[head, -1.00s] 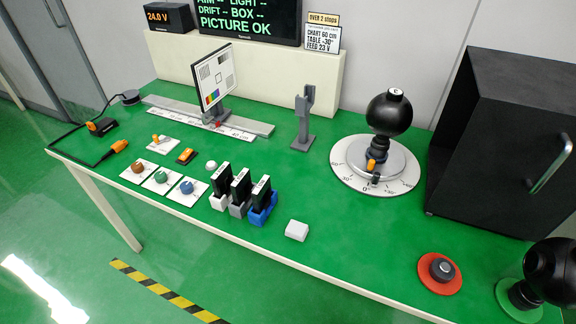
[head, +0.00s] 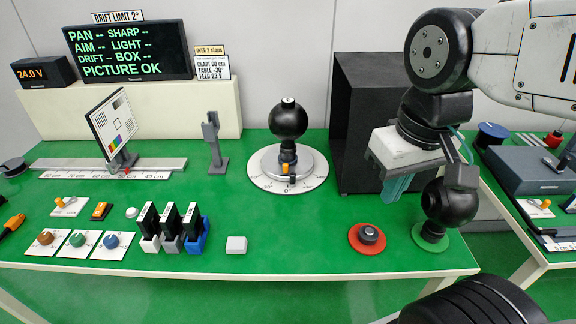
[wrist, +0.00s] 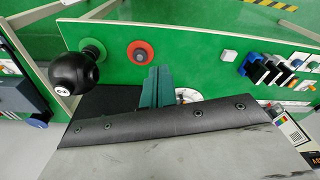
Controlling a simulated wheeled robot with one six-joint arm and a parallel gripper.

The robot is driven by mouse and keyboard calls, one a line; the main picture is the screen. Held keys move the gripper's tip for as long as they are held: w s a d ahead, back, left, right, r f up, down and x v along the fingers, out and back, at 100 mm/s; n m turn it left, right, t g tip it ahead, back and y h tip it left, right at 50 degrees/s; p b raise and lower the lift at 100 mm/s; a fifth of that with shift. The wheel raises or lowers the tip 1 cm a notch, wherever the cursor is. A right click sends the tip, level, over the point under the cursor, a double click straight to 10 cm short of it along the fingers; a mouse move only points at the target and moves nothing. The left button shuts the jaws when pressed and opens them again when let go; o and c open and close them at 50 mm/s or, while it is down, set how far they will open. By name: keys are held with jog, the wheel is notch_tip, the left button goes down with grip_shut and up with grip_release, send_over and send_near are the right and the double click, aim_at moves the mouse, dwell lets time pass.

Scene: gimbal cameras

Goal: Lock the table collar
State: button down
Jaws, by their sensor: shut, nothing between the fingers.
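The turntable (head: 262,172) is a white, marked dial with a grey disc on top, at the middle of the green table. A black ball camera (head: 288,119) stands on it. At its base is a collar with a small orange lever (head: 285,168) at the front. Whether the collar is locked I cannot tell. My gripper (head: 395,190) hangs to the right of the turntable, in front of the black box, with its teal fingers shut and empty. In the wrist view the shut fingers (wrist: 156,72) point towards the table, and a sliver of the dial (wrist: 188,93) shows beside them.
The open-fronted black box (head: 350,120) stands right of the turntable. A red-based knob (head: 368,235) and a second black ball (head: 450,203) on a green base are near the front right. Black cartridges (head: 170,225) and a white block (head: 236,245) stand front left. Table before the turntable is clear.

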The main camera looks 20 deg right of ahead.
jog(key=w+a+f+n+t, duration=0.1)
jog(key=w+f, duration=0.2)
jog(key=w, duration=0.6)
jog(key=w+a+f+t, duration=0.1)
jog(key=w+f, duration=0.1)
jog(key=w, duration=0.7)
jog(key=n+t, duration=0.1)
send_near(292, 175)
jog(key=shift+y, duration=0.4)
jog(key=s+r, duration=0.1)
jog(key=s+d+r, duration=0.1)
jog(key=r, duration=0.1)
jog(key=shift+s+d+r, duration=0.1)
jog(key=shift+s, duration=0.3)
jog(key=x, duration=0.9)
jog(key=shift+f, duration=0.2)
jog(key=w, duration=0.3)
jog(key=shift+w+a+f, duration=0.15)
jog(key=shift+a+f, duration=0.1)
jog(key=shift+a, duration=0.05)
jog(key=shift+w+a, duration=0.1)
jog(key=shift+w, duration=0.4)
